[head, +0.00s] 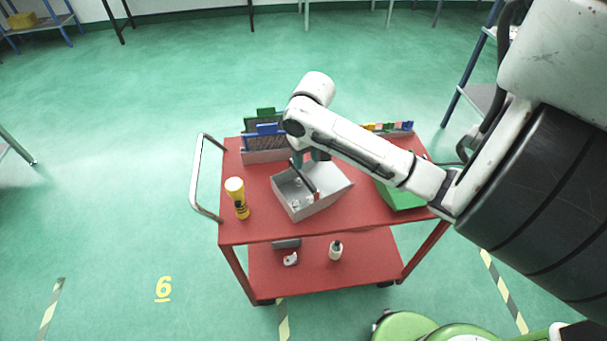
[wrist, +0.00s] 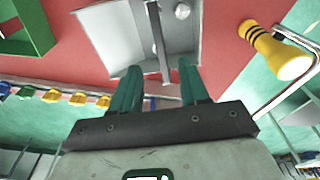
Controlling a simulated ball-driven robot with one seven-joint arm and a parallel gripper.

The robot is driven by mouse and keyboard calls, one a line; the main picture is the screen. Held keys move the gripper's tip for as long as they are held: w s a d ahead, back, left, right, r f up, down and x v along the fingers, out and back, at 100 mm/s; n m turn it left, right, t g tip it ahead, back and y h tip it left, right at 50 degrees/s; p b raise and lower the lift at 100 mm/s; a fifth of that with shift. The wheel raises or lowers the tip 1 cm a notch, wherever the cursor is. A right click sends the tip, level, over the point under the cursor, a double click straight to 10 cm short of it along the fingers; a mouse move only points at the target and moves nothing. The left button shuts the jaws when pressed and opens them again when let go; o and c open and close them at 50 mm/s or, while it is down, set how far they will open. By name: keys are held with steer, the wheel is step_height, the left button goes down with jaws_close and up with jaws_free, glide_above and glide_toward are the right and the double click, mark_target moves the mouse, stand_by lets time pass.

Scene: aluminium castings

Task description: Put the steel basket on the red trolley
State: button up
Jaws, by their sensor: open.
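The steel basket (head: 322,203) is a light grey open box with a bar handle across its top and a few small pale things inside. It appears to stand on the top deck of the red trolley (head: 262,222), near the middle. In the wrist view the basket (wrist: 105,35) lies just beyond the fingers, its dark bar handle (wrist: 158,45) pointing between them. My gripper (wrist: 158,82) has its two green fingers apart, with the handle's near end in or just above the gap. In the head view my arm partly hides the gripper and the basket's back edge.
A yellow-and-black torch (head: 237,197) stands left of the basket. A green box (head: 402,195) is at the right, and blue-topped racks (head: 265,140) at the back left. The lower shelf holds a small white bottle (head: 336,250). The trolley's push handle (head: 196,178) sticks out left.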

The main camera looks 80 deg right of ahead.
steer(key=s+a+f+n+g, duration=0.1)
steer(key=s+a+f+n, duration=0.1)
steer(key=s+a+f, duration=0.3)
steer(key=s+a+f+n+g, duration=0.1)
steer(key=s+a+f+n, duration=0.2)
steer(key=a, duration=0.5)
steer(key=w+a+n+t, duration=0.2)
steer(key=w+a+n, duration=0.1)
steer(key=a, duration=1.2)
steer(key=shift+w+r+y, duration=0.15)
steer(key=shift+r+y, duration=0.15)
steer(key=shift+r, duration=0.05)
